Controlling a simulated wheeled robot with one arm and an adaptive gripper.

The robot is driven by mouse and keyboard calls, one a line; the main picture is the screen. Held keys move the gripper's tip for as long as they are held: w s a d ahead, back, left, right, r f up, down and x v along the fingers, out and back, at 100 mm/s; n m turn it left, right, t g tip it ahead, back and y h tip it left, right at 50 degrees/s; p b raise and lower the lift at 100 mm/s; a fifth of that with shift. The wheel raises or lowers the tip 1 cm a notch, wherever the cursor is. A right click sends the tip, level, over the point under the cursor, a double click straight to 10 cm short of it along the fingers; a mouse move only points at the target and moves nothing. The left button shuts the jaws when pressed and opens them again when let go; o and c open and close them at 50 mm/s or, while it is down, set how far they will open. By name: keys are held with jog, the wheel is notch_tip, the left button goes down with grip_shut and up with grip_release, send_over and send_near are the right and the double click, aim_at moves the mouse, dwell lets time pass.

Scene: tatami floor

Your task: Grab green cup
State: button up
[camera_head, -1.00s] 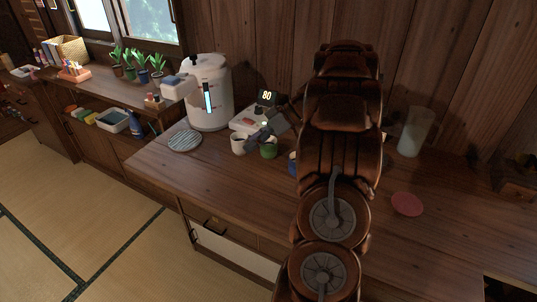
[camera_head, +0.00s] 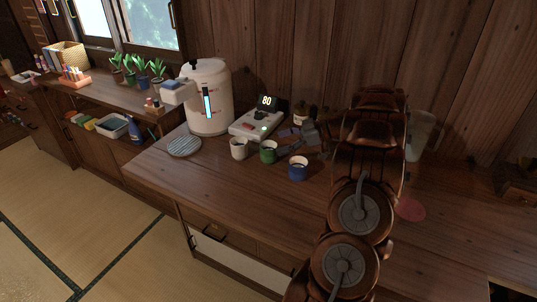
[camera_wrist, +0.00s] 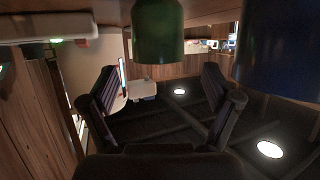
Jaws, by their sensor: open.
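The green cup (camera_head: 268,152) stands upright on the wooden counter, between a white cup (camera_head: 239,149) and a blue cup (camera_head: 298,169). My gripper (camera_head: 289,140) is behind and to the right of the green cup, apart from it. In the wrist view my gripper (camera_wrist: 165,92) is open and empty, its two dark fingers spread. There the green cup (camera_wrist: 158,38) appears at the top, roughly centred between the fingers sideways and beyond their tips. The blue cup (camera_wrist: 282,48) shows dark at the upper right.
A white water dispenser (camera_head: 208,100) and a scale (camera_head: 252,124) reading 80 stand behind the cups. A striped round mat (camera_head: 184,146) lies to the left. A glass pitcher (camera_head: 420,135) and a pink disc (camera_head: 411,209) are partly hidden by my arm. The front counter is clear.

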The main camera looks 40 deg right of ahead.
aim_at(269, 145)
jog(key=shift+p+x, duration=0.75)
jog(key=shift+x, duration=1.65)
jog(key=shift+d+f, duration=0.1)
jog(key=shift+c, duration=0.2)
jog(key=c, duration=1.3)
jog(key=shift+o, duration=0.2)
